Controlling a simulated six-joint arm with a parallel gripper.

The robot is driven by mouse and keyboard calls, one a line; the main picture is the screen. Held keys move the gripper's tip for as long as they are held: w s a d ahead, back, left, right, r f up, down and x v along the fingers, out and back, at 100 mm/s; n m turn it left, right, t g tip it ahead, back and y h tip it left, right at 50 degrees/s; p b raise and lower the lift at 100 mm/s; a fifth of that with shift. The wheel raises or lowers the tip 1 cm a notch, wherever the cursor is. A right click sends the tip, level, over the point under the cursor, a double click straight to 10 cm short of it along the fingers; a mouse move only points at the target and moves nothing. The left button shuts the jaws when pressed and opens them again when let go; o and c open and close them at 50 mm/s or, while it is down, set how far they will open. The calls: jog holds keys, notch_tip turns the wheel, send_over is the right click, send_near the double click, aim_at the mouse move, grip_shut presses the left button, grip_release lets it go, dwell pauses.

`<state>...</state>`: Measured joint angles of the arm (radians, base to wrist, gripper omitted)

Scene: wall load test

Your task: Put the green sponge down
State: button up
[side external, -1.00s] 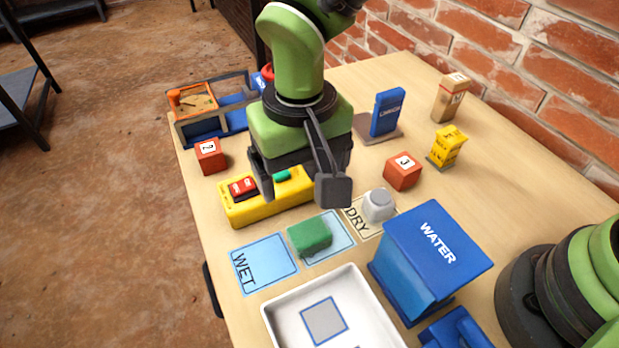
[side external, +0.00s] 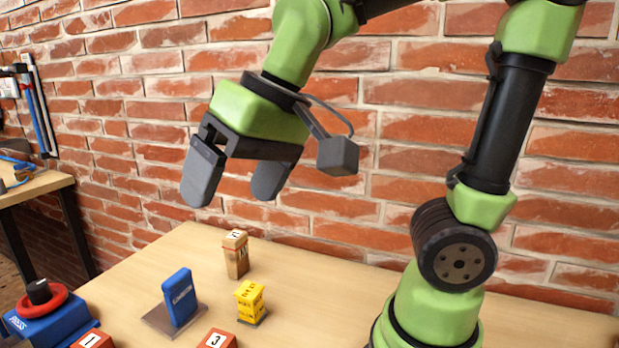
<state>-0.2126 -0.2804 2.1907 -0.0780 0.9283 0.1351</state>
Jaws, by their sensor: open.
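My gripper (side external: 233,190) is raised high in front of the brick wall, over the back part of the table. Its two grey fingers point down and are spread apart, with nothing between them. The green sponge is not in the view now. The mats and the white tray around it are also out of this view.
The table (side external: 330,290) holds a blue upright block on a brown base (side external: 180,298), a yellow block (side external: 250,301), a tan block (side external: 235,255), and red blocks numbered 1 (side external: 92,340) and 3 (side external: 217,340). A red-ringed button box (side external: 42,310) is at left. The brick wall (side external: 410,90) stands behind.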

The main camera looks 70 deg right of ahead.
jog(key=s+d+m+t, duration=0.1)
jog(key=s+d+t, duration=0.1)
jog(key=s+d, duration=0.2)
jog(key=shift+s+t, duration=0.3)
jog(key=shift+s, duration=1.2)
